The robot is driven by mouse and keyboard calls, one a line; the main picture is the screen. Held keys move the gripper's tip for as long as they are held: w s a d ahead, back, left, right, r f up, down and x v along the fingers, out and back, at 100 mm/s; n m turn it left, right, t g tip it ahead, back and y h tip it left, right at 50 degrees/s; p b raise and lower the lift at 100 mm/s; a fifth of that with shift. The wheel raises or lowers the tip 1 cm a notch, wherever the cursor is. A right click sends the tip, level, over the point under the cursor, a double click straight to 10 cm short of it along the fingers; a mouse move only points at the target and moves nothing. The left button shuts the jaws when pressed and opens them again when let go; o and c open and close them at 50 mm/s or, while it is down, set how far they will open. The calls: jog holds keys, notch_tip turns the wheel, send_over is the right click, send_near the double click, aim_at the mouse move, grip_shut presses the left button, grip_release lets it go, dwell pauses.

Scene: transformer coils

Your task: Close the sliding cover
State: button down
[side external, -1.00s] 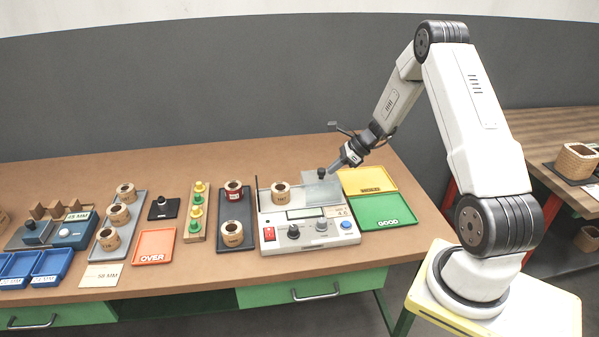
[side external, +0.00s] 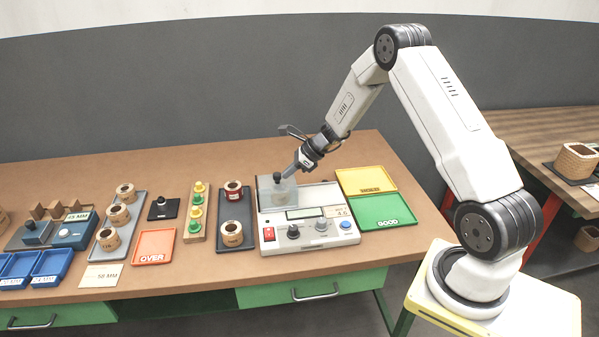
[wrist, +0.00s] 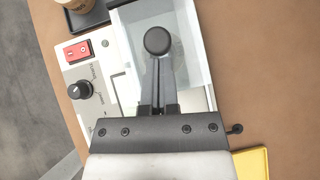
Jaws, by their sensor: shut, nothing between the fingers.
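The sliding cover (side external: 283,195) is a clear box-like cover with a black knob (side external: 277,178) on the white tester (side external: 307,236). It stands at the left end of the tester's bed, where a coil shows faintly through it. My gripper (side external: 297,168) is shut and empty, its fingertips low at the right side of the knob. In the wrist view the knob (wrist: 158,41) is just beyond the fingertips (wrist: 157,60), touching or nearly so. The clear cover (wrist: 135,60) lies under the fingers there.
The yellow tray (side external: 366,181) and green GOOD tray (side external: 385,212) lie right of the tester. A dark tray (side external: 233,208) with coils stands close on its left. The tester's red switch (side external: 269,234) and knobs face the front.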

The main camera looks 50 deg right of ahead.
jog(key=shift+w+a, duration=0.15)
jog(key=shift+a, duration=0.05)
jog(key=shift+s+d+r, duration=0.1)
jog(key=shift+s+d, duration=0.25)
jog(key=shift+s, duration=0.1)
jog(key=s+d+f+v, duration=0.1)
jog(key=f+v, duration=0.1)
jog(key=v, duration=1)
jog(key=s+a+r+n+g+h, duration=0.1)
jog(key=s+a+n+g+h, duration=0.1)
jog(key=s+a+n, duration=0.5)
jog(key=s+a+r+n+g+h, duration=0.1)
jog(key=s+a+n, duration=0.6)
jog(key=a+n, duration=1)
jog(key=n+g+h, duration=0.1)
jog(key=n+h, duration=0.1)
jog(key=n, duration=0.2)
jog(key=shift+s+r+n, duration=0.15)
jog(key=shift+r+n, duration=0.2)
jog(key=shift+n, duration=0.05)
